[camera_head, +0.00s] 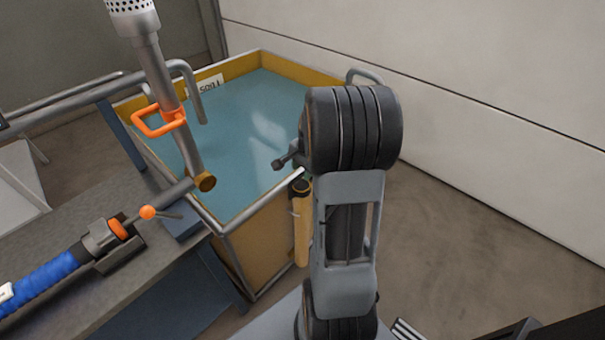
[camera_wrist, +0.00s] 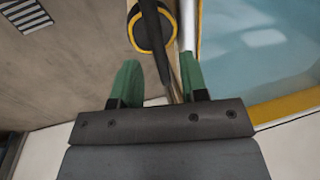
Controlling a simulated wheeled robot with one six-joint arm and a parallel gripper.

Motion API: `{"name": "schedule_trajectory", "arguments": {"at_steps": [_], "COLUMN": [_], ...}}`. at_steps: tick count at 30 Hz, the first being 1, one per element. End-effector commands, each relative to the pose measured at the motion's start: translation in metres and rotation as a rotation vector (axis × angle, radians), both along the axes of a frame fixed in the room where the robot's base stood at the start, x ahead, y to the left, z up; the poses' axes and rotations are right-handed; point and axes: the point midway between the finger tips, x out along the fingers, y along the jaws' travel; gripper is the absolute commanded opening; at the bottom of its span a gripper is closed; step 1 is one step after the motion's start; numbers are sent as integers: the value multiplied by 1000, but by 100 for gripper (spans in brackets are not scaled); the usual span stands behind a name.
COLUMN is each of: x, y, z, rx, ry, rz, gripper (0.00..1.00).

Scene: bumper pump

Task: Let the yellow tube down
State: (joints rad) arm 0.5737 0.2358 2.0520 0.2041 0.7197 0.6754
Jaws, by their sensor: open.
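The yellow tube (camera_head: 302,232) hangs upright at the near right corner of the tank (camera_head: 262,240), in the head view. Its dark top end is near the tank's rail, and my arm covers part of its right side. In the wrist view, a round dark end with a yellow rim (camera_wrist: 133,28) shows beyond my gripper, with a dark strip running from it toward the jaws. My gripper (camera_wrist: 158,85) is open, its two green fingers apart, with a narrow yellowish strip seen between them. I cannot tell whether either finger touches the tube. The head view does not show the fingers clearly.
The tank holds blue water (camera_head: 245,125) inside a yellow wall and grey rail. At left, a bench (camera_head: 130,265) carries a blue hose (camera_head: 45,282), a pipe with an orange handle (camera_head: 158,121), and an orange-knobbed lever (camera_head: 147,212). Floor at right is clear.

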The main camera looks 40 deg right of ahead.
Motion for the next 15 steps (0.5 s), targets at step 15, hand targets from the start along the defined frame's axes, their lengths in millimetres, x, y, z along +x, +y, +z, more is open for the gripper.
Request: {"name": "schedule_trajectory", "arguments": {"at_steps": [15], "x": [3], "y": [1], "z": [-15], "rx": [0], "ry": [0], "rz": [1], "gripper": [40]}}
